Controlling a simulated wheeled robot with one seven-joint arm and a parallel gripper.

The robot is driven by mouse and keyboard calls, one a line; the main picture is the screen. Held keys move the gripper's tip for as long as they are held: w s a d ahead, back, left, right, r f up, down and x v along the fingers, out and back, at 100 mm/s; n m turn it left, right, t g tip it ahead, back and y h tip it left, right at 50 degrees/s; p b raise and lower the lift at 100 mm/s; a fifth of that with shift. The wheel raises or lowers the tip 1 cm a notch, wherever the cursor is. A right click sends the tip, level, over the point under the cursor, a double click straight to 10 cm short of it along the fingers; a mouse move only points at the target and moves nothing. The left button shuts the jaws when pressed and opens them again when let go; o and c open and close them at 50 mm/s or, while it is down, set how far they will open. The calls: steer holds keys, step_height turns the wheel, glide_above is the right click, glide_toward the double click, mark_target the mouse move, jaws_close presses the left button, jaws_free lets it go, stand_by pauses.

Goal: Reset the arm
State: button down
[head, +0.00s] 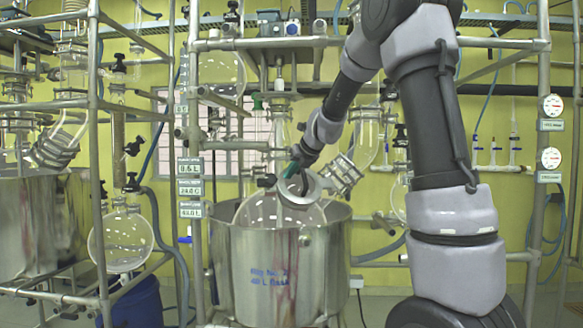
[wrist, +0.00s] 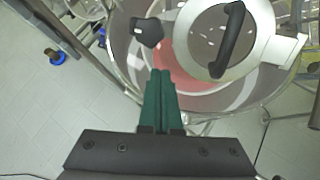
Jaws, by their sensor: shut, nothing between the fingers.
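My arm reaches in from the right in the head view, and its gripper (head: 268,182) is small there, in front of the glass vessel. In the wrist view my gripper (wrist: 161,75) shows two green fingers pressed together with nothing between them. Its tips point toward a black knob (wrist: 147,31) and a round metal lid with a black handle (wrist: 228,42). I cannot tell whether the fingers touch either one. In the head view the glass reactor vessel (head: 262,212) sits inside a large steel pot (head: 262,275) with blue writing.
A metal pipe frame (head: 195,120) stands around the reactor. A second steel pot (head: 38,225) and a round glass flask (head: 122,242) stand at the left. Two gauges (head: 551,158) hang at the right. Bare tiled floor (wrist: 60,110) shows in the wrist view.

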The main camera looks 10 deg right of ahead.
steer(key=s+r+n+g, duration=0.1)
steer(key=s+r+n, duration=0.1)
steer(key=s+n, duration=0.65)
steer(key=s+r+n, duration=0.2)
steer(key=s+n, duration=0.4)
steer(key=s, duration=0.5)
steer(key=s+d+f+n, duration=0.1)
steer(key=s+f+n, duration=0.1)
steer(key=s+n, duration=0.6)
steer(key=s+d+f+n+g+h, duration=0.1)
steer(key=s+f+n, duration=0.2)
steer(key=s+n, duration=0.5)
steer(key=shift+s+g+h, duration=0.3)
steer(key=shift+s, duration=0.35)
steer(key=shift+f, duration=0.1)
